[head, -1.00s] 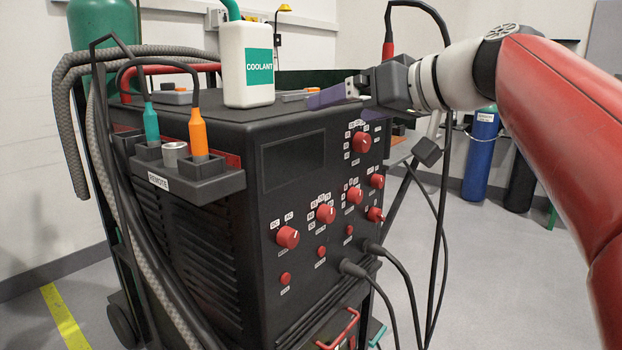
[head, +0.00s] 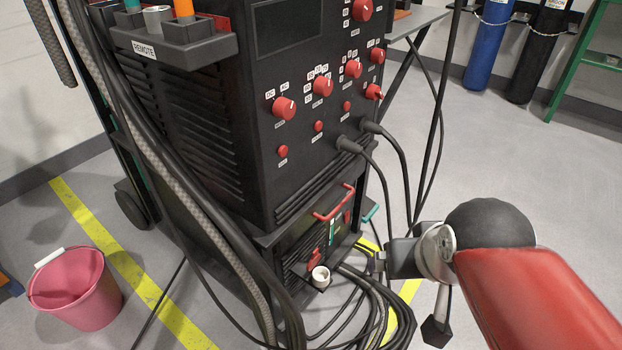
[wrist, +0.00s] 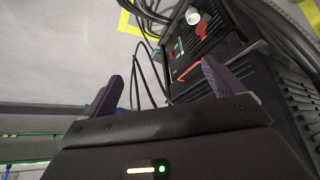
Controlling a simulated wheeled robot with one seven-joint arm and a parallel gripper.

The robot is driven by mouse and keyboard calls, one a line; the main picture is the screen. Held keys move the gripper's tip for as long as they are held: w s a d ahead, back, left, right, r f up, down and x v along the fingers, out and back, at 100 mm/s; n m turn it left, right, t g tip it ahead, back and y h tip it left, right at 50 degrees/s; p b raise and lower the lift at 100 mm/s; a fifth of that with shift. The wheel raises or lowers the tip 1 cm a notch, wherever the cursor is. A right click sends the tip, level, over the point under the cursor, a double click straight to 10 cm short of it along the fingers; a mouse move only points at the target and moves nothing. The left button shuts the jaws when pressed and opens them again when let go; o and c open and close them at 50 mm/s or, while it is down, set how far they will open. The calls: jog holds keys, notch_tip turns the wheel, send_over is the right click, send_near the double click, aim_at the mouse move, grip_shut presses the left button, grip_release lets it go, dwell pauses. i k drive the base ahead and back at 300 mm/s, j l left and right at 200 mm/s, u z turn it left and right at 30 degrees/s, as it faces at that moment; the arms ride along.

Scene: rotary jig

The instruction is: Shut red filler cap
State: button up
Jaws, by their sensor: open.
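The red filler cap (head: 314,257) is on the lower front of the black machine, standing up open beside its white filler neck (head: 320,277). The neck's mouth is uncovered. In the wrist view the cap (wrist: 201,30) and the neck (wrist: 193,17) show near the top, beyond the right finger. My gripper (head: 380,263) is low, to the right of the cap and apart from it. Its purple fingers are spread with nothing between them in the wrist view (wrist: 161,72); in the head view the fingers are mostly hidden.
A red handle (head: 335,203) sticks out above the cap. Black cables (head: 372,308) coil on the floor just right of the neck, and two plugged leads (head: 398,165) hang from the front panel. A pink bucket (head: 76,288) stands at left. Floor at right is open.

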aim_at(316, 255)
jog(key=k+l+z, duration=0.15)
jog(key=k+z, duration=0.25)
jog(key=k, duration=0.25)
jog(key=k+j+z, duration=0.2)
jog(key=j, duration=0.25)
jog(key=k+j+z, duration=0.1)
jog(key=j+z, duration=0.15)
jog(key=j, duration=0.15)
jog(key=k+j+z, duration=0.2)
jog(key=j, duration=0.2)
jog(key=k+j+z, duration=0.2)
jog(key=k+j, duration=0.25)
jog(key=j, duration=0.15)
jog(key=k+j, duration=0.2)
jog(key=j, duration=0.15)
jog(key=k+j, duration=0.25)
jog(key=j, duration=0.15)
jog(key=k+j, duration=0.25)
jog(key=l, duration=0.3)
jog(key=i+l+u, duration=0.1)
jog(key=l, duration=0.25)
jog(key=i+l, duration=0.65)
jog(key=i, duration=0.2)
jog(key=i+j, duration=0.45)
jog(key=i+l+z, duration=0.05)
jog(key=i, duration=0.05)
